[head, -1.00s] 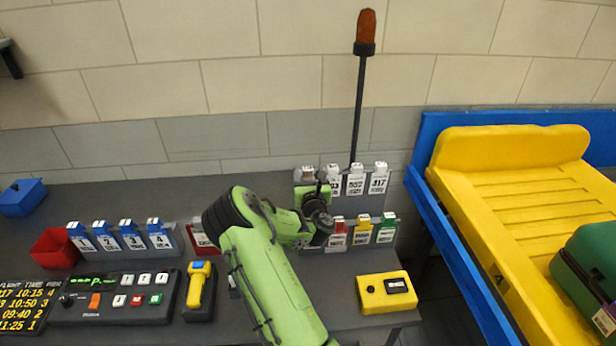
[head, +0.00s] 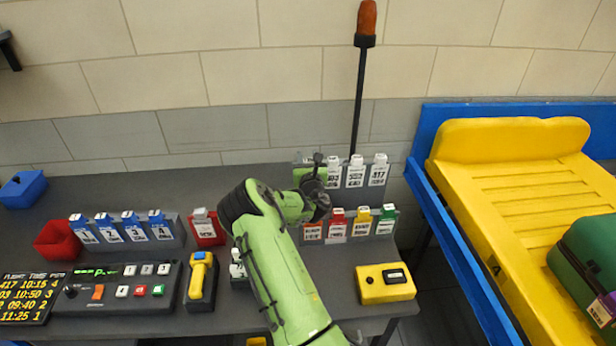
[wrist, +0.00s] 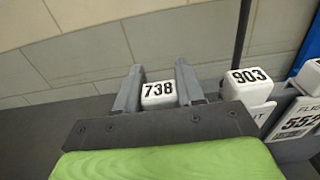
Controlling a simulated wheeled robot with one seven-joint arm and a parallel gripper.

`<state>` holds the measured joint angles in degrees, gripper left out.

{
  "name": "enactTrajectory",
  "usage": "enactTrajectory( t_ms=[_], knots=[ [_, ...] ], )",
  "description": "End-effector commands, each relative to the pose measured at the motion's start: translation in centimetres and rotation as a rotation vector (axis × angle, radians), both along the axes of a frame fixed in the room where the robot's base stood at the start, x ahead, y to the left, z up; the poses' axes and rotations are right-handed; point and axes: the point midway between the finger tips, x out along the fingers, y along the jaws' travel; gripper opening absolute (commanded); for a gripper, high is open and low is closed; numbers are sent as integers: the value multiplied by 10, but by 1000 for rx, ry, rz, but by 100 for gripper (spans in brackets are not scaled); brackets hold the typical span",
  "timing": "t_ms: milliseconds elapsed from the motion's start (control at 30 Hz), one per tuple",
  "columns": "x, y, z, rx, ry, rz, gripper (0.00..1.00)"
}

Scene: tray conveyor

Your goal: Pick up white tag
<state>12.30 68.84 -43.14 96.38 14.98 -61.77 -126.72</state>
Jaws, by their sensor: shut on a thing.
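A white tag with a block top marked 738 (wrist: 158,93) sits between the two grey fingers of my gripper (wrist: 159,72) in the wrist view. My gripper is shut on it. In the head view my gripper (head: 318,172) is at the left end of the upper rack row, and the arm hides the held tag. I cannot tell whether the tag is clear of its slot. White tag 903 (wrist: 248,76) stands just right of the gripper; it also shows in the head view (head: 334,172). White tags 552 (head: 356,174) and 417 (head: 378,173) follow to its right.
Orange-red, red, yellow and green tags stand in the lower row, the green one (head: 386,220) at its right end. A dark pole with an orange lamp (head: 366,22) rises behind the rack. A yellow box (head: 373,292) stands in front. The yellow tray (head: 490,180) is right.

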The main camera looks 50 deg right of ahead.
Motion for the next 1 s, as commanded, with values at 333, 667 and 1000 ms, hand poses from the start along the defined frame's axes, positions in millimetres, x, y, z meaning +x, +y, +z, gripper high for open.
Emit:
enactTrajectory(
  t_ms=[333, 667, 1000],
  knots=[
    [0, 0, 6, -1, 0, 1, 0],
    [-3, 3, 63, -3, 0, 1, 0],
    [-53, 45, 68, 3, 2, -2, 0]
  ],
)
